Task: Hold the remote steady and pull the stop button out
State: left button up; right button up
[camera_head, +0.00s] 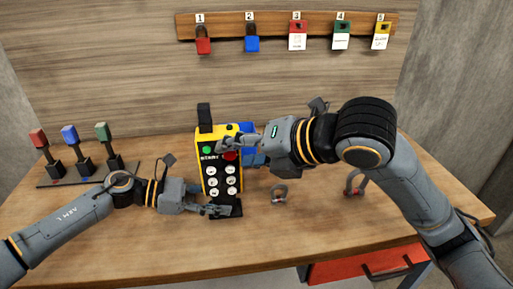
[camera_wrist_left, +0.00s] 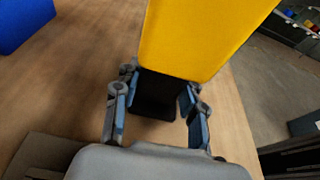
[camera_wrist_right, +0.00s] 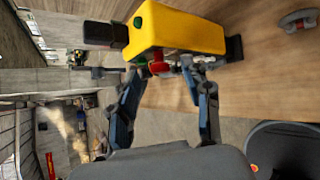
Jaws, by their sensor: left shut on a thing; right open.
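The yellow remote (camera_head: 210,186) stands upright on the table, with a black top piece, a black base, white round buttons and a green button. It also shows in the left wrist view (camera_wrist_left: 205,35) and the right wrist view (camera_wrist_right: 180,32). My left gripper (camera_head: 232,210) is shut on the remote's black lower end (camera_wrist_left: 155,92). The red stop button (camera_head: 230,156) is on the remote's upper front, partly hidden by my right gripper (camera_head: 222,146). In the right wrist view the red button (camera_wrist_right: 157,67) lies between the open fingers (camera_wrist_right: 165,85), near the left one.
A blue box (camera_head: 248,128) stands behind the remote. Three coloured switches (camera_head: 70,140) stand at the left. A wall board (camera_head: 275,24) holds padlocks and tags. A red drawer (camera_head: 365,265) is below the table.

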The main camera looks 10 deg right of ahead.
pick_arm(q)
jog(key=o, duration=0.9)
jog(key=shift+o, duration=0.2)
pick_arm(e)
jog(key=v, duration=1.1)
jog(key=shift+s+d+r, duration=0.15)
jog(key=shift+d, duration=0.05)
